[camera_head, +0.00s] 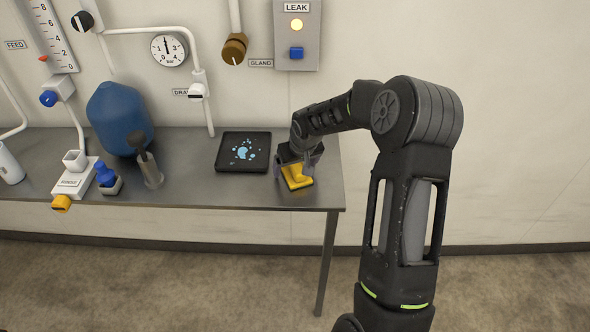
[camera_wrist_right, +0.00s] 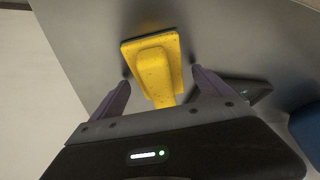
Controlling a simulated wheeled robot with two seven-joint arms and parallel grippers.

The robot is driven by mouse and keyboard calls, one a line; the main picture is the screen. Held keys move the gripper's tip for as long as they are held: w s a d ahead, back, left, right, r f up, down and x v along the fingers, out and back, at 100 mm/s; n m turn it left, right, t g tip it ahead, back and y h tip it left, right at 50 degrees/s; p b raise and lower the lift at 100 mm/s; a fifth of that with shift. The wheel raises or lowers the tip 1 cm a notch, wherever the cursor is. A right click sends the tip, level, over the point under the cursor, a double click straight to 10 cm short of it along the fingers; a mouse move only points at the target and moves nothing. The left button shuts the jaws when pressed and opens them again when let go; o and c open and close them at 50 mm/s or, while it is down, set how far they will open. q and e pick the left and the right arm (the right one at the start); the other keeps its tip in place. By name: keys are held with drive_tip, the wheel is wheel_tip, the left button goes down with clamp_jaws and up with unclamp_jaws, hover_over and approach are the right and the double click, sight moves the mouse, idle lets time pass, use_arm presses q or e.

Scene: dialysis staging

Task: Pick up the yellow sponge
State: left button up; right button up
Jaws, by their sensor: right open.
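The yellow sponge (camera_head: 297,176) lies on the grey metal table near its right end. It is a flat yellow block with a raised middle, and it also shows in the right wrist view (camera_wrist_right: 153,62). My right gripper (camera_head: 298,163) is directly over the sponge. In the right wrist view the open fingers (camera_wrist_right: 160,88) stand on either side of the sponge's near part, with gaps showing on both sides. The gripper hides part of the sponge in the head view. My left gripper is not in view.
A black tray (camera_head: 243,152) with blue wet spots lies left of the sponge. The table's front right corner (camera_head: 338,205) is close to the sponge.

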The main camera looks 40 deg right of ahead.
drive_tip(key=shift+f, duration=0.15)
idle(0.5)
drive_tip(key=c, duration=1.6)
drive_tip(key=shift+o, duration=0.2)
drive_tip(key=shift+r, duration=0.35)
wheel_tip(320, 180, up, 9)
drive_tip(key=shift+f+b, duration=0.2)
drive_tip(key=shift+b, duration=0.75)
drive_tip(key=shift+r, duration=0.55)
